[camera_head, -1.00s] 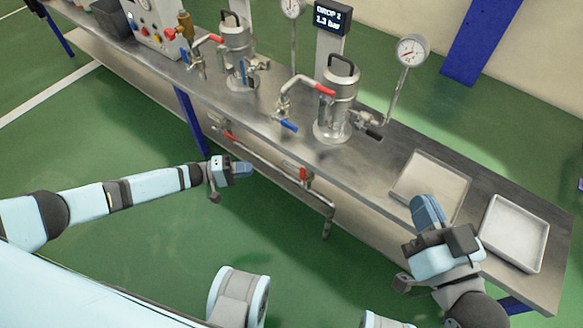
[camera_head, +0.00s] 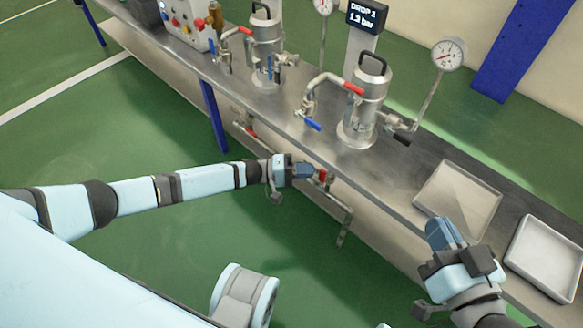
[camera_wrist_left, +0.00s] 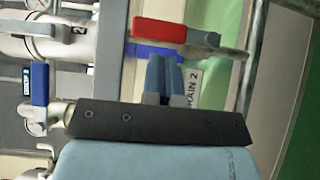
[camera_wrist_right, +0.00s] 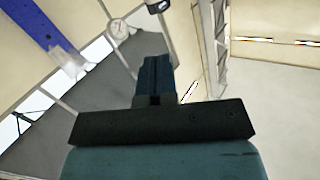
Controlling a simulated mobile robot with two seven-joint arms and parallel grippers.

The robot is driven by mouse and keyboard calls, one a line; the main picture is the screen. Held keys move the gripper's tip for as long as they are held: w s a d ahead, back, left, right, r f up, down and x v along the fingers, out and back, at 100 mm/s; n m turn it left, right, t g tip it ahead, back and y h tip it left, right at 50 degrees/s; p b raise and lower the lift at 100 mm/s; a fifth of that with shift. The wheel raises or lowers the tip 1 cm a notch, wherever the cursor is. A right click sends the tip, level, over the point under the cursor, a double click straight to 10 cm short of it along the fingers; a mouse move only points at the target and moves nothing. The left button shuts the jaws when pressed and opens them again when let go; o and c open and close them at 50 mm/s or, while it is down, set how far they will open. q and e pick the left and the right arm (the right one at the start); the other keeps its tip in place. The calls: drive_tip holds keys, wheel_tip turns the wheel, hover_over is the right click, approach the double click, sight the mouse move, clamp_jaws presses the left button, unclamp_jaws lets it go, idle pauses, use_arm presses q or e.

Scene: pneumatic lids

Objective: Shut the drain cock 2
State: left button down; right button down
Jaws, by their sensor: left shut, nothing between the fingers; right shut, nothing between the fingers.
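Drain cock 2 has a red lever (camera_head: 323,177) on a pipe below the front edge of the bench. In the left wrist view the red lever (camera_wrist_left: 165,31) lies just beyond my fingertips, beside a label (camera_wrist_left: 193,88) reading "AIN 2", its start hidden by my fingers. My left gripper (camera_head: 308,171) is shut and empty, close to the lever; I cannot tell whether it touches. Its fingers also show in the left wrist view (camera_wrist_left: 163,65). My right gripper (camera_head: 437,232) is shut and empty near the bench's front edge, beside a tray; it also shows in the right wrist view (camera_wrist_right: 156,65).
On the bench (camera_head: 290,122) stand two metal vessels, the nearer (camera_head: 368,100) with a red lever (camera_head: 342,81) and a blue lever (camera_head: 313,125). A gauge (camera_head: 448,53) and a display (camera_head: 367,14) reading 1.3 bar stand behind. Two trays (camera_head: 487,223) (camera_head: 524,263) are at right.

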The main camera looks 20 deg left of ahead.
use_arm(q)
drive_tip(key=shift+s+d, duration=0.2)
drive_tip(key=shift+d, duration=0.4)
